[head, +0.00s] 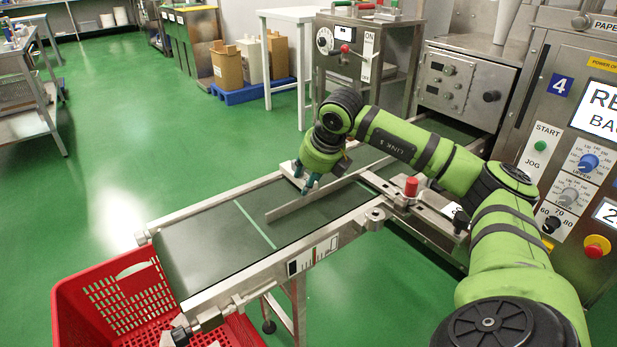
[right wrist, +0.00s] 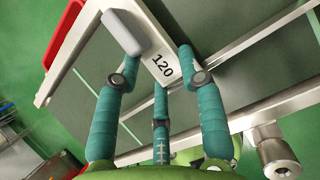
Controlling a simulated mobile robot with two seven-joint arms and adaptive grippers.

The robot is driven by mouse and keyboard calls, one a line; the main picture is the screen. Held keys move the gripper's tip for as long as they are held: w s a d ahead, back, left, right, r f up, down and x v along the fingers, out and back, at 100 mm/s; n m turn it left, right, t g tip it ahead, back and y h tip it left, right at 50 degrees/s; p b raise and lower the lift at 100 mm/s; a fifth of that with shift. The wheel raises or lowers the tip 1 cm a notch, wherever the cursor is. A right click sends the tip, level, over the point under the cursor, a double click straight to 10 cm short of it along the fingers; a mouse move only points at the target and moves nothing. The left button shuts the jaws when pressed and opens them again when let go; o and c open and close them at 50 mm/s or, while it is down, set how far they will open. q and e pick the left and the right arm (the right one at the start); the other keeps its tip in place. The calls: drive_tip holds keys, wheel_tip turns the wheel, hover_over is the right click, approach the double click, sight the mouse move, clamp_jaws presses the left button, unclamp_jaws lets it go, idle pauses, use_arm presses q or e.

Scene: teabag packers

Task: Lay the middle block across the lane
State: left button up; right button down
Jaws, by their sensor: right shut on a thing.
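A white block marked "120" (right wrist: 165,66) shows in the right wrist view, with a grey rounded piece (right wrist: 123,34) on its top. My right gripper (head: 308,185) is shut on this block, its teal fingers (right wrist: 160,68) around it. In the head view the block (head: 288,169) is mostly hidden behind the gripper, by the far edge of the conveyor belt. The dark green lane (head: 205,250) of the belt runs from lower left to upper right, with a pale line across it. I cannot tell whether the block touches the belt. My left gripper is out of view.
A metal guide bar (head: 310,200) lies along the belt beside my right gripper. A red-knobbed clamp (head: 411,187) stands on the near rail. A red crate (head: 100,290) is below the belt's left end. The machine panel (head: 560,130) is at right.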

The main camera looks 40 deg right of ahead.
drive_tip(key=shift+f, duration=0.3)
drive_tip(key=c, duration=0.7)
unclamp_jaws()
drive_tip(key=shift+f, duration=0.1)
drive_tip(key=shift+s, duration=0.15)
drive_tip(key=v, duration=1.2)
drive_tip(key=shift+r, duration=0.2)
